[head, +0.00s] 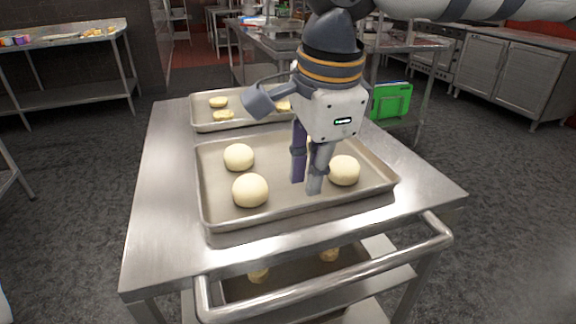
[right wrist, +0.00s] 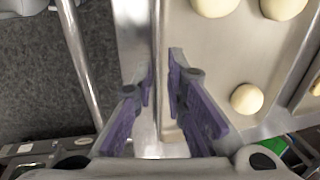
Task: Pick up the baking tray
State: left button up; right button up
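The near baking tray (head: 222,212), a shallow metal tray with round dough balls (head: 250,190), lies on the steel table. My right gripper (head: 306,188) points down over its near side, fingers parted and empty. In the right wrist view the tray (right wrist: 205,55) lies to the right, and its rim runs between the open fingers (right wrist: 160,85). Whether the fingertips touch the rim, I cannot tell. Another dough ball is partly hidden behind the gripper. My left gripper is not in view.
A second tray (head: 203,124) with flatter dough pieces lies behind the near one on the steel table (head: 158,215). A rail handle (head: 330,272) juts from the table's front, with dough on a lower level beneath. A green board (head: 391,100) stands behind right.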

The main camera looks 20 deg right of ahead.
aim_at(309, 204)
jog(key=f, duration=0.4)
jog(key=w+f, duration=0.1)
jog(key=f, duration=0.1)
jog(key=shift+d, duration=0.25)
grip_shut()
jog(key=shift+w+r, duration=0.1)
